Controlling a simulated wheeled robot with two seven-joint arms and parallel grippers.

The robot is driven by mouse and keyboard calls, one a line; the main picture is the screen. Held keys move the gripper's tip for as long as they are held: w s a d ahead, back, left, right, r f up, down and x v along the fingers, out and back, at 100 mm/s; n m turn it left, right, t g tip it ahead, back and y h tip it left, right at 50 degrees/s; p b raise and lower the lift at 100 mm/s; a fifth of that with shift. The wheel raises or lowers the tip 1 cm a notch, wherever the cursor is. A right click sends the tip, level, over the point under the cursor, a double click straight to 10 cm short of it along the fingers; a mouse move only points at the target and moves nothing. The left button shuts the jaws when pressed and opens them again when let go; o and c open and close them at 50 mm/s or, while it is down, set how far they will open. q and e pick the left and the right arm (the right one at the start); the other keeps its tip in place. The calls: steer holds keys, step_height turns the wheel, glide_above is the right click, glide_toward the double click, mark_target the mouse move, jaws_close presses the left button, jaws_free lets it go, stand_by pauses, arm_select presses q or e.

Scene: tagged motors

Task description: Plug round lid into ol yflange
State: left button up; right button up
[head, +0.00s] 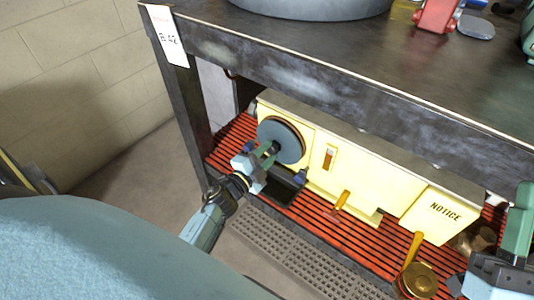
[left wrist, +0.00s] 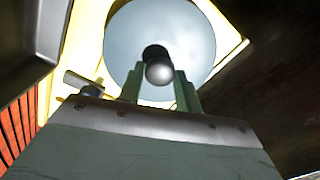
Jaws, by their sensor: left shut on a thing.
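The round lid (head: 287,136) is a grey-blue disc with a brown rim and a central knob. My left gripper (head: 271,150) is shut on the knob, with the disc facing the yellow box under the table. In the left wrist view the lid (left wrist: 192,42) is beyond the two green fingers (left wrist: 160,88), which close around its knob. A yellow plate (left wrist: 86,48), probably the flange, shows behind the disc; the lid hides its middle. I cannot tell whether lid and plate touch. My right gripper (head: 517,235) shows only partly at the right edge; its fingers are unclear.
The yellow box (head: 375,166) stands on a red slatted shelf (head: 312,205) beneath a dark metal table (head: 350,45). A NOTICE panel (head: 440,214) and a yellow-handled round part (head: 420,280) are at the right. A table leg (head: 183,110) stands left of the lid.

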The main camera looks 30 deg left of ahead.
arm_select(q)
steer(key=shift+w, duration=0.45)
steer(key=o, duration=1)
steer(key=shift+s+f, duration=0.1)
steer(key=shift+s, duration=0.05)
